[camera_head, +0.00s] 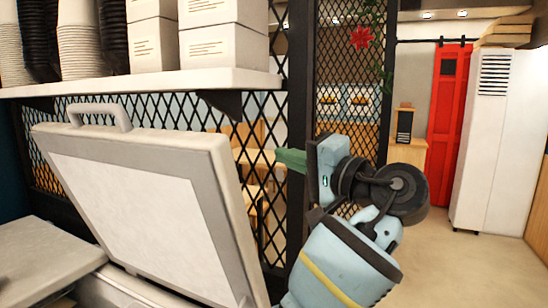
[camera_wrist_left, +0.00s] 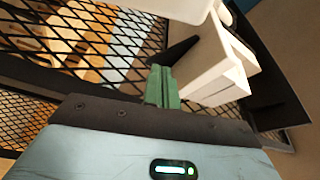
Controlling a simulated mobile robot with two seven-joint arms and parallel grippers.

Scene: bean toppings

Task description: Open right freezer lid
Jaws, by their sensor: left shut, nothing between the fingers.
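A white freezer lid (camera_head: 140,190) stands raised and tilted in the head view, its inner panel facing me. Its handle (camera_head: 100,113) is on the upper edge. A second pale flat surface (camera_head: 40,262) lies level at the lower left; I cannot tell if it is another lid. My left gripper (camera_head: 291,160) is to the right of the raised lid, with a gap in the picture between them. Its green fingers are together and empty, and they also show in the left wrist view (camera_wrist_left: 162,86). The freezer's inside is mostly hidden. My right gripper is out of view.
A white shelf (camera_head: 140,82) with boxes (camera_head: 222,42) and stacked cups (camera_head: 82,45) hangs above the lid. A black mesh partition (camera_head: 345,75) stands behind my left gripper. Open floor (camera_head: 470,262) lies at the right, before a white cabinet (camera_head: 488,145).

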